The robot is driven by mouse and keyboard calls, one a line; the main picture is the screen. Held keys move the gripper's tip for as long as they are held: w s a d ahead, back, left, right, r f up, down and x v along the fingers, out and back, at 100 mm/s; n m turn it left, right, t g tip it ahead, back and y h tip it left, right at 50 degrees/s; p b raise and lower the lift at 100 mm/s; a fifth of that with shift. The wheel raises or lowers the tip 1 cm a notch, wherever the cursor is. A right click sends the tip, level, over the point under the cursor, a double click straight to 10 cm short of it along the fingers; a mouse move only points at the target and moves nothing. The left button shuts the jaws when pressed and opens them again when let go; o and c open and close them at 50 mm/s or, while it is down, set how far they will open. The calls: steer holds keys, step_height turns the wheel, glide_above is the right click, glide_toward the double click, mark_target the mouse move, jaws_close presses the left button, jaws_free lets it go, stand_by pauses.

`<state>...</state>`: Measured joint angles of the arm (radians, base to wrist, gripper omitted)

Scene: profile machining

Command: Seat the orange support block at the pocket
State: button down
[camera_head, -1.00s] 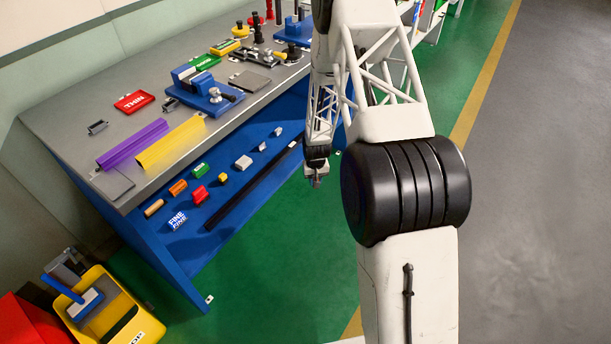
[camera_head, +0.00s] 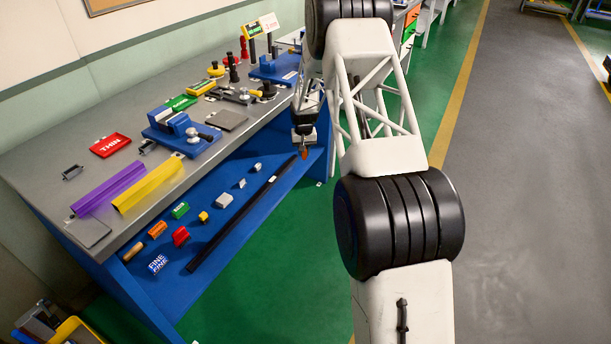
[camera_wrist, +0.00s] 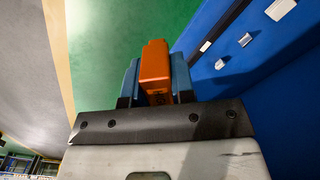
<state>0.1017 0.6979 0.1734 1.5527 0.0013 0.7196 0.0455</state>
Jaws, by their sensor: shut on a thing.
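My gripper (camera_wrist: 156,80) is shut on the orange support block (camera_wrist: 156,62), whose upper part sticks out between the two blue fingers in the wrist view. In the head view the gripper (camera_head: 304,142) hangs in front of the bench's right part, with the orange block (camera_head: 304,153) small below it. The block is held clear of the bench top and lower shelf. A blue vise-like fixture (camera_head: 180,132) stands on the bench top, left of my gripper. I cannot make out a pocket clearly in either view.
The grey bench top (camera_head: 45,165) carries a purple profile (camera_head: 108,188), a yellow profile (camera_head: 148,183) and a red THIN tray (camera_head: 110,145). The blue lower shelf (camera_head: 150,290) holds several small blocks and a long black bar (camera_head: 240,212). Green floor (camera_head: 270,270) lies open in front.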

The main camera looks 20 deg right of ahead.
steer(key=w+d+r+m, duration=0.1)
steer(key=w+r, duration=0.6)
steer(key=r, duration=0.6)
steer(key=w+d+r+m, duration=0.1)
steer(key=w+r, duration=0.5)
steer(key=r, duration=0.7)
steer(key=w+a+r+m, duration=0.25)
steer(key=a+r, duration=0.25)
steer(key=r, duration=0.7)
steer(key=s+a+f+m, duration=0.15)
steer(key=s+a, duration=0.25)
steer(key=a, duration=0.9)
steer(key=s+a+f, duration=0.2)
steer(key=s+a, duration=0.1)
steer(key=a, duration=1.1)
steer(key=s+a+f, duration=0.2)
steer(key=s+a, duration=0.3)
steer(key=a, duration=0.3)
steer(key=s+a+f, duration=0.1)
steer(key=s+a, duration=0.4)
steer(key=a, duration=0.3)
steer(key=s+a+f+m, duration=0.1)
steer(key=s+a+f, duration=0.1)
steer(key=s+a, duration=0.4)
steer(key=a, duration=0.2)
steer(key=shift+a+f, duration=0.35)
steer(key=shift+f, duration=0.15)
